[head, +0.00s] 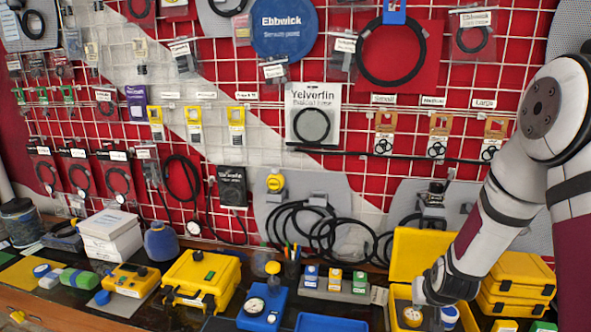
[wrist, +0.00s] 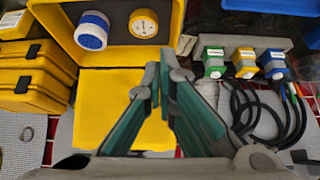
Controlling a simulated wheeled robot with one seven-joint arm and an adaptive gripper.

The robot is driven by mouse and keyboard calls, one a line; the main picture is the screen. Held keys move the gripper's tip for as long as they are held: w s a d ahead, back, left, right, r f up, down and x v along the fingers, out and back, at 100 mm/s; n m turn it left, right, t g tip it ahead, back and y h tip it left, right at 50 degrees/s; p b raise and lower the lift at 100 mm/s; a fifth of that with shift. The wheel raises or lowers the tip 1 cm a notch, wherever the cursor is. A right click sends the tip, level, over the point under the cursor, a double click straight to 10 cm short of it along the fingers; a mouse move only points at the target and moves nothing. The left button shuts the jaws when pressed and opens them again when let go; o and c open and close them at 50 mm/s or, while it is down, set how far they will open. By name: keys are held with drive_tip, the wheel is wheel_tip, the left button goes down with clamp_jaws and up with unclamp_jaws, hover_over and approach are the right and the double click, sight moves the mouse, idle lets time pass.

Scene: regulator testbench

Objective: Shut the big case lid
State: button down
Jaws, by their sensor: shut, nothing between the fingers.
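The big yellow case is open in the head view, its raised lid (head: 415,250) standing at the back. Its body (head: 400,325) is partly hidden by my arm. In the wrist view the lid (wrist: 100,110) lies below the case body (wrist: 178,22), whose dark inside holds a round gauge (wrist: 144,23) and a blue-and-white round part (wrist: 91,31). My gripper (wrist: 160,75) is shut and empty, its green-padded fingers overlapping the lid's right edge in the wrist view. I cannot tell whether they touch the case. In the head view my wrist hides part of the case and the fingers are unclear.
Stacked small yellow cases (head: 520,282) stand right of the open case. A grey block with coloured fittings (head: 336,284) and a blue gauge unit (head: 262,306) are to its left. Black hoses (head: 300,228) hang on the red pegboard behind. A closed yellow case (head: 202,278) sits farther left.

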drive_tip(key=s+a, duration=0.1)
drive_tip(key=s, duration=0.5)
idle(0.4)
drive_tip(key=shift+a+r, duration=0.1)
wheel_tip(320, 180, up, 6)
drive_tip(key=shift+f, duration=0.1)
idle(0.7)
idle(0.6)
drive_tip(key=s+a+r+n+b, duration=0.1)
drive_tip(key=s+a+r+b, duration=0.1)
drive_tip(key=a+r, duration=0.3)
drive_tip(key=s+a+r+b, duration=0.1)
drive_tip(key=a+r+b, duration=0.1)
drive_tip(key=r, duration=0.5)
drive_tip(key=s+a+r+n+g+y+b, duration=0.1)
drive_tip(key=s+a+r+b, duration=0.2)
drive_tip(key=s, duration=0.8)
drive_tip(key=shift+s+a+r, duration=0.4)
drive_tip(key=shift+a+r, duration=0.05)
drive_tip(key=shift+a, duration=0.15)
